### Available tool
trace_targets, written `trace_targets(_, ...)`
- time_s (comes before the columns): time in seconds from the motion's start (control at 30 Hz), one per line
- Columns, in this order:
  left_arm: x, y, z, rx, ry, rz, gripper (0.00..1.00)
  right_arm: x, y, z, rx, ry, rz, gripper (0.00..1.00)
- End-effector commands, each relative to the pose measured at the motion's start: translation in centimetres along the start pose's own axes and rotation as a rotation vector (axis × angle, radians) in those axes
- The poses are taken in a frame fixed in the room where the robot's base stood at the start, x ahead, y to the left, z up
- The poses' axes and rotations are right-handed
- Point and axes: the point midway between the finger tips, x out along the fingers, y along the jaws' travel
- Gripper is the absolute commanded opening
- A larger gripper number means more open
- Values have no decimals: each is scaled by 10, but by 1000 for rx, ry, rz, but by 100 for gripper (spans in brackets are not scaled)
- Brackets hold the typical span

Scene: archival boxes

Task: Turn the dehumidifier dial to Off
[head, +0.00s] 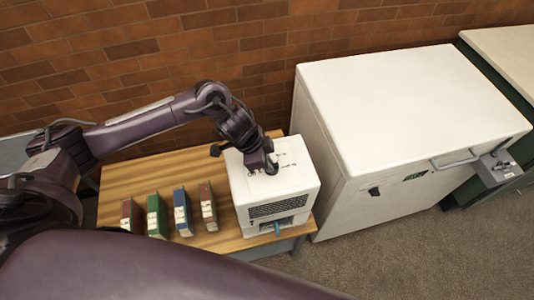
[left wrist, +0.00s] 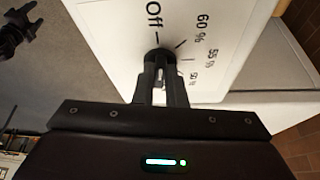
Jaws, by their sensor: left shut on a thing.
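The dehumidifier (head: 262,212) is a white box with a dark front grille, standing at the right end of a wooden table. My left gripper (head: 271,169) comes down onto its top panel. In the left wrist view, my left gripper (left wrist: 161,86) is shut on the dark round dial (left wrist: 158,54), with one finger on each side. The top panel (left wrist: 115,35) shows the label Off and, to its right, 60 %, 55 % and 50 % with tick marks. The fingers partly cover the dial, and I cannot tell which mark it points to. My right gripper does not show clearly in either view.
Several upright binders (head: 182,212), red, green, blue and brown, stand on the table (head: 130,181) left of the dehumidifier. A large white chest (head: 400,110) with a front handle stands close on the right. Brick wall (head: 150,50) runs behind; carpet (head: 400,255) is clear in front.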

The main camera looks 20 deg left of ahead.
Motion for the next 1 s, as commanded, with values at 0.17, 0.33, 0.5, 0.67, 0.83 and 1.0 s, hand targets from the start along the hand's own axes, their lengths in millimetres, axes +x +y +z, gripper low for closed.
trace_targets(0.17, -4, 1, -2, -91, 2, -39, 0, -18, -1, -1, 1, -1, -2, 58)
trace_targets(0.33, -3, 1, -3, -145, 4, -62, 0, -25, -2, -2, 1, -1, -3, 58)
trace_targets(0.5, -2, 1, -3, -170, 5, -75, 0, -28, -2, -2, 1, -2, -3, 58)
trace_targets(0.67, -1, 0, -3, -176, 5, -78, 0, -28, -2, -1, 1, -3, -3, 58)
trace_targets(0.83, -1, 0, -3, -176, 6, -78, 0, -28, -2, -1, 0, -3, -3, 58)
trace_targets(1.0, -1, 0, -3, -175, 6, -77, 23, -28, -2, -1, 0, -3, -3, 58)
